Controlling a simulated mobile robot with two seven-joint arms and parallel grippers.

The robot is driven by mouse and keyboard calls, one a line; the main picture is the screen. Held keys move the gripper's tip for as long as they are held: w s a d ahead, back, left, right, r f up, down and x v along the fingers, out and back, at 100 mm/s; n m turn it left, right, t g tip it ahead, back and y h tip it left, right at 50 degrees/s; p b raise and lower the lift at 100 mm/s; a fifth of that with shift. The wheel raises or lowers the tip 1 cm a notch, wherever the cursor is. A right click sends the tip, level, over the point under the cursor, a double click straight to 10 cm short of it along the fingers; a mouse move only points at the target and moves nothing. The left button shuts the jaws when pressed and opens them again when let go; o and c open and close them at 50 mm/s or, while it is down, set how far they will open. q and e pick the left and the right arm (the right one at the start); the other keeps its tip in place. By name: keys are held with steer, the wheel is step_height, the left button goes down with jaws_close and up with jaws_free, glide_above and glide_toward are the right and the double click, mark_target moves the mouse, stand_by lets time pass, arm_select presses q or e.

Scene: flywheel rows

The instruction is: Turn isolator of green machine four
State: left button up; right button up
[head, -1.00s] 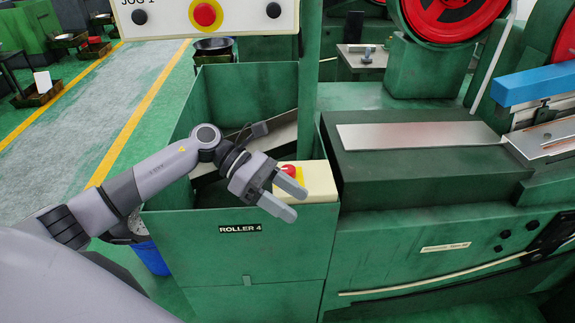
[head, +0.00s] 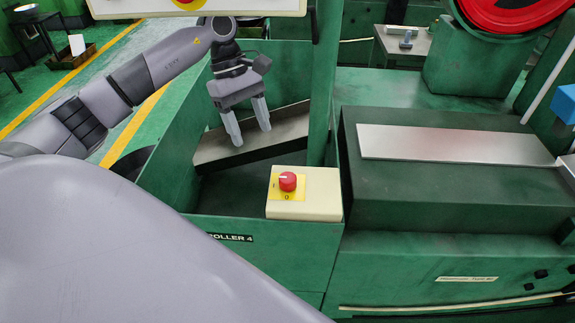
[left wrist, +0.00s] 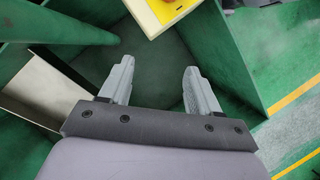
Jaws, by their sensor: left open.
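The isolator is a red knob (head: 287,181) on a yellow plate on top of a cream box (head: 304,204). The box sits at the front right corner of the green bin of the machine labelled ROLLER 4 (head: 228,237). The knob's pale mark points left. My left gripper (head: 247,138) is open and empty, fingers pointing down over the bin, behind and left of the box, apart from the knob. In the left wrist view the open fingers (left wrist: 155,80) show, with the yellow plate (left wrist: 170,8) at the top edge. My right gripper is not in view.
A grey sloping chute (head: 262,140) lies inside the bin below my left gripper. A green post (head: 324,90) stands just behind the box. A control panel (head: 190,8) hangs at the top. A flat metal plate (head: 450,144) lies on the dark block at right.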

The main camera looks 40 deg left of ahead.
arm_select(q)
steer(key=p, duration=0.2)
glide_above(288, 177)
steer(key=a, duration=0.2)
steer(key=shift+w+a+r, duration=0.1)
steer(key=shift+w, duration=0.05)
steer(key=x, duration=0.4)
steer(key=shift+p, duration=0.35)
steer(key=shift+f, duration=0.6)
steer(key=c, duration=1)
